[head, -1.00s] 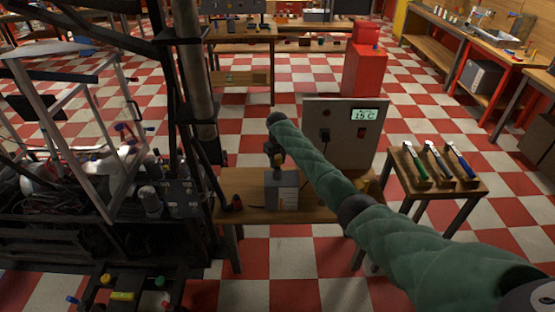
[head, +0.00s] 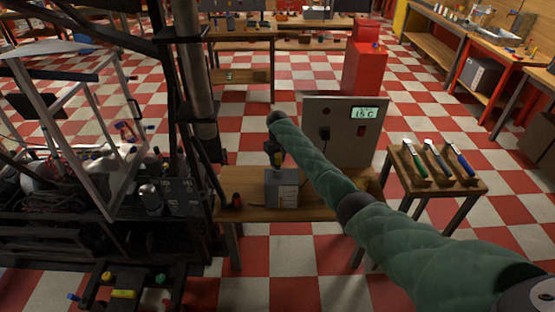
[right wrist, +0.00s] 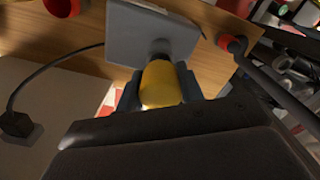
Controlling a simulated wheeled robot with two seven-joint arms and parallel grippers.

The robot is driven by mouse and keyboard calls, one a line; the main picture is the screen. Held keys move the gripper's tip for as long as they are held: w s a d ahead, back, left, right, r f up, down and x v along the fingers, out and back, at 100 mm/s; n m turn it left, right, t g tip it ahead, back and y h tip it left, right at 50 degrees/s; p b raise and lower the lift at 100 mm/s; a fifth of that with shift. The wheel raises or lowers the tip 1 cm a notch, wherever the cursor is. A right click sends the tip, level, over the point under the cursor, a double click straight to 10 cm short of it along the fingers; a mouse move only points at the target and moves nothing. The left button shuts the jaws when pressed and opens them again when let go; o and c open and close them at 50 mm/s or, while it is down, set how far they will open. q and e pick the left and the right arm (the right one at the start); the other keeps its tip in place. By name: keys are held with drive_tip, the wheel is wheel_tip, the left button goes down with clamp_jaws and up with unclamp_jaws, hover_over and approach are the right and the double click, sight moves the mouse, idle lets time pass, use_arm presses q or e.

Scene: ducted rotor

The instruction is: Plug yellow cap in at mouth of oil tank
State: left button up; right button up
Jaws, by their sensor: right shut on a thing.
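The oil tank appears to be the grey box (head: 283,188) on the small wooden table in the head view. It also shows in the right wrist view (right wrist: 140,35), with a short grey neck on its top face. My right gripper (head: 277,159) is directly above the box. It is shut on the yellow cap (right wrist: 162,86), which sits between its two dark fingers. The cap's far end meets the grey neck in the picture. I cannot tell whether it touches the neck or is seated in it. My left gripper is not in view.
A grey panel (head: 345,135) with a 15 C display stands behind the box. A red cup-like part (head: 237,200) is left of it. A dark machine frame (head: 195,90) rises close on the left. Several handled tools lie on the stand (head: 455,187) at right.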

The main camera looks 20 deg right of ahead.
sight(278, 165)
drive_tip(key=shift+f, duration=0.1)
drive_tip(key=shift+f+b, duration=0.85)
drive_tip(key=shift+f, duration=0.85)
drive_tip(key=o, duration=1.1)
drive_tip(key=shift+f, duration=0.1)
